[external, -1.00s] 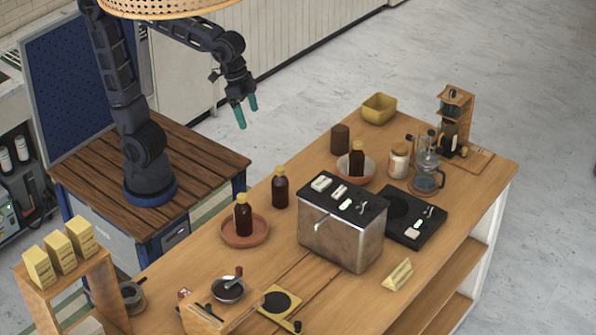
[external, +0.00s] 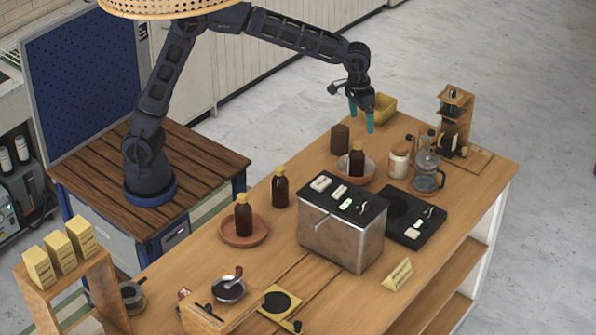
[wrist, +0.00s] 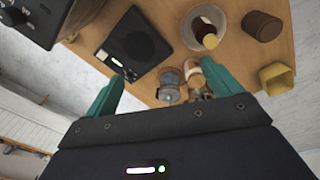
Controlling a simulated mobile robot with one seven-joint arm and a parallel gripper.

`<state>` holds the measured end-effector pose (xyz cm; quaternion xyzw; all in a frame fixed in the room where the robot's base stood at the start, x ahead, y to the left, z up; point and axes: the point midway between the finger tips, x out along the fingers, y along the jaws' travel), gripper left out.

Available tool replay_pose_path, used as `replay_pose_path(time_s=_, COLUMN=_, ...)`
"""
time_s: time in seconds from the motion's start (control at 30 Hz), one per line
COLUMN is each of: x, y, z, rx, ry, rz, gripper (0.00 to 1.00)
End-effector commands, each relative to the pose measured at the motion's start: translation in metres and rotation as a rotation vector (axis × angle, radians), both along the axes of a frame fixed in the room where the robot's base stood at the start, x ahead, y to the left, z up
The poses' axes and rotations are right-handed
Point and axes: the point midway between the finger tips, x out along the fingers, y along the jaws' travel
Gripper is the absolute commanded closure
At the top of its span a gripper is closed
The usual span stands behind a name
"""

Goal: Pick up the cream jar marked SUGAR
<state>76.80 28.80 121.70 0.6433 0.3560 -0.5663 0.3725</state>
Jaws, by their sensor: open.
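The cream jar (external: 399,163) with an orange-brown lid stands on the wooden counter, between the bowl and the glass coffee server. Its label is too small to read. In the wrist view its top (wrist: 212,70) shows at the inner edge of the right finger, which partly hides it. My gripper (external: 361,119) is open and empty, with teal fingers pointing down. In the external view it appears above the counter's far side, up and left of the jar. In the wrist view the gripper (wrist: 163,76) has the glass server between its fingertips.
A brown canister (external: 340,139), a bowl (external: 370,174) holding a dark bottle (external: 357,159), and a yellow container (external: 383,107) stand near the jar. The glass server (external: 427,172) is right of it. A steel machine (external: 342,237) and black scale (external: 405,229) are nearer the camera.

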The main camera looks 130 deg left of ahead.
Motion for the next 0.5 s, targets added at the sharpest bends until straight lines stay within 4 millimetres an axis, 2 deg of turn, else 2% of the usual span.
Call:
replay_pose_path(time_s=0.03, x=0.006, y=0.019, z=-0.012, rx=-0.005, ry=0.010, rz=0.032, gripper=0.10)
replay_pose_path(time_s=0.2, x=0.022, y=0.077, z=-0.049, rx=-0.023, ry=0.037, rz=0.140, gripper=0.10)
replay_pose_path(time_s=0.5, x=0.034, y=0.171, z=-0.119, rx=-0.047, ry=0.080, rz=0.312, gripper=0.10)
